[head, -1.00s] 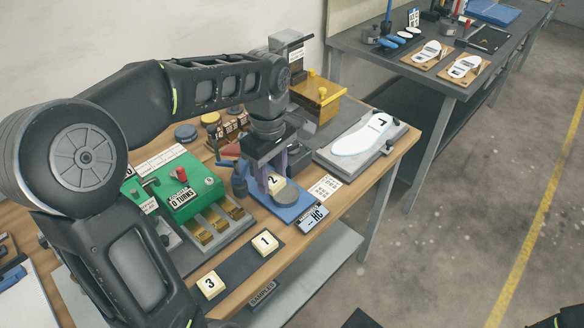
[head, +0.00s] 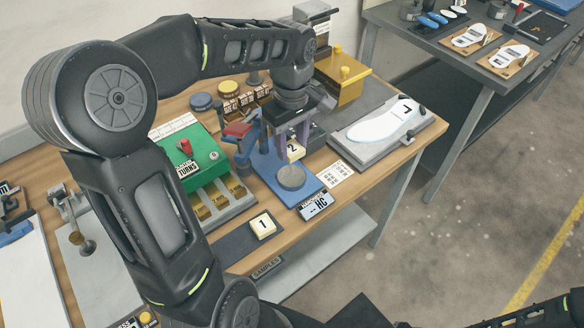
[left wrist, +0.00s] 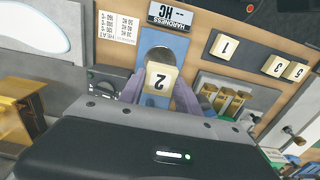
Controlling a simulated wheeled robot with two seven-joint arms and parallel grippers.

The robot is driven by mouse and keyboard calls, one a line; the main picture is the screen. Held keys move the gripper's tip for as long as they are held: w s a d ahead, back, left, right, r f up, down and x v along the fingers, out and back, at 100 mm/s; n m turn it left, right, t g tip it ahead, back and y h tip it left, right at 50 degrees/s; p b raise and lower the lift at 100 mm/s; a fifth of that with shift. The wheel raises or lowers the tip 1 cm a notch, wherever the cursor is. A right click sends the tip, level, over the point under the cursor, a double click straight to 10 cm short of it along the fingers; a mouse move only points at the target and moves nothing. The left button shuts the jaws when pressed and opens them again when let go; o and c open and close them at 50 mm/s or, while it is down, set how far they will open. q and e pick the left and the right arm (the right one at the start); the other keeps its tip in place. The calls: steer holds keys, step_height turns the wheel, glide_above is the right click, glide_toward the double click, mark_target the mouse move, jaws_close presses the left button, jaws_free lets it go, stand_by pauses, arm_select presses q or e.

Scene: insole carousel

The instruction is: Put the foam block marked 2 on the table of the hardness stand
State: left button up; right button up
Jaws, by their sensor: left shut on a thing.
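The cream foam block marked 2 (head: 293,151) is between the fingers of my left gripper (head: 292,138), which is shut on it. The left wrist view shows the block (left wrist: 160,82) with its 2 facing the camera and a finger on either side. The hardness stand (head: 262,165) has a blue base and a round grey table (head: 291,177). In the head view the block appears behind the round table. In the left wrist view it overlaps the edge of the round table (left wrist: 158,56). I cannot tell its exact height. My right gripper is not in view.
The foam block marked 1 (head: 263,225) lies on a dark mat, and more blocks (left wrist: 272,65) lie beside it. A green box (head: 188,157) stands left of the stand. A white insole on a grey plate (head: 362,150) is at right. A display (head: 317,206) sits in front.

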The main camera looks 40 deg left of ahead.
mark_target(292, 148)
arm_select(q)
step_height(292, 148, down, 4)
steer(key=shift+f, duration=0.1)
steer(key=shift+f, duration=0.1)
steer(key=shift+f+p, duration=0.45)
steer(key=shift+f, duration=1.3)
steer(key=shift+f, duration=0.2)
steer(key=o, duration=1.3)
steer(key=shift+r, duration=0.15)
step_height(292, 148, up, 12)
steer(key=shift+r+b, duration=0.1)
steer(key=shift+b, duration=0.4)
